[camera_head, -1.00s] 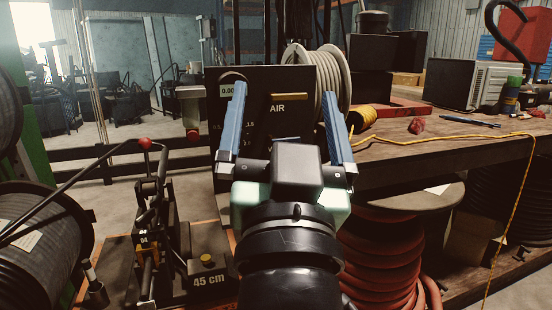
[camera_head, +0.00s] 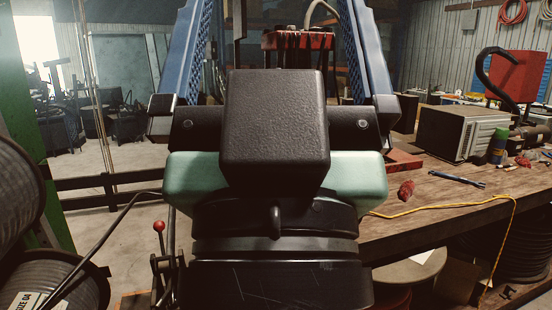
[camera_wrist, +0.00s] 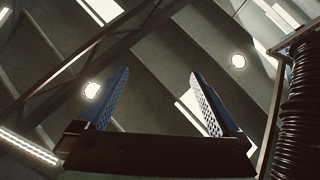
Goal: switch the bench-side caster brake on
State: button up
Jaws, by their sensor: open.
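My gripper (camera_head: 272,15) is large and close in the middle of the head view. Its two blue ribbed fingers point up and stand wide apart, with nothing between them. In the wrist view my gripper (camera_wrist: 158,74) is also open and empty, against the ceiling and its lamps. The bench (camera_head: 440,212) is a dark wooden table at the right. I cannot make out any caster or caster brake in either view; my arm and gripper hide the lower middle of the head view.
A red-knobbed lever (camera_head: 158,227) stands just left of my arm. Cable reels (camera_head: 50,280) fill the left edge. On the bench lie a yellow cord (camera_head: 440,206), a red item (camera_head: 405,189) and a grey box (camera_head: 462,134). Open floor shows at the back left.

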notch_tip(320, 180, up, 4)
jog(key=shift+f+p, duration=0.1)
jog(key=shift+p, duration=0.95)
